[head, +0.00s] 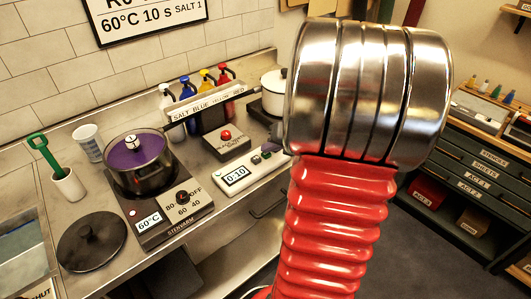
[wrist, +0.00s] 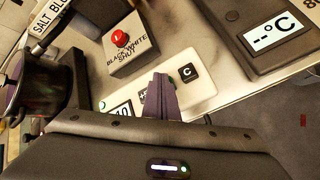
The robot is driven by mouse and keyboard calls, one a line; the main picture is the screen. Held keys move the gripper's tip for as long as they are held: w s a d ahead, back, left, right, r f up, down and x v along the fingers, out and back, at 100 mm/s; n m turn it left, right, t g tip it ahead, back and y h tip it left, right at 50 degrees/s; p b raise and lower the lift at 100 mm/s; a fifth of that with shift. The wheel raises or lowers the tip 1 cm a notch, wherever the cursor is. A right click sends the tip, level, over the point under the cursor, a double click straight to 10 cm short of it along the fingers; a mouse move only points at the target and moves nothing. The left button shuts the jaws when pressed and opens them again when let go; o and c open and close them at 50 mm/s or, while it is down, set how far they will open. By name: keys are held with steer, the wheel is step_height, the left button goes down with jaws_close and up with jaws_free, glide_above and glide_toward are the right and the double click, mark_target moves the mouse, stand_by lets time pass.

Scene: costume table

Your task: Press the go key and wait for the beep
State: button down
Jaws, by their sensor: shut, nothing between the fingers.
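The timer is a white box with a 0:10 display (head: 236,175) and small keys beside it, one of them green (head: 256,160). In the wrist view the timer (wrist: 203,92) lies under my gripper (wrist: 160,79), whose fingers are shut and empty. Its display shows partly at the left of the fingers. A dark C key (wrist: 187,73) is clear to their right, and another key shows partly at their left. The fingers cover the keypad between these keys. I cannot tell whether the tips touch a key. In the head view my arm hides most of the gripper.
A box with a red button (head: 226,135) stands behind the timer. Colored bottles (head: 207,85) stand behind a labelled rack. A second, white pot is near my arm.

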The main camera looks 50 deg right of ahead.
steer(key=shift+r, duration=0.85)
steer(key=shift+r, duration=0.15)
steer(key=shift+r, duration=2.35)
steer(key=shift+a, duration=0.15)
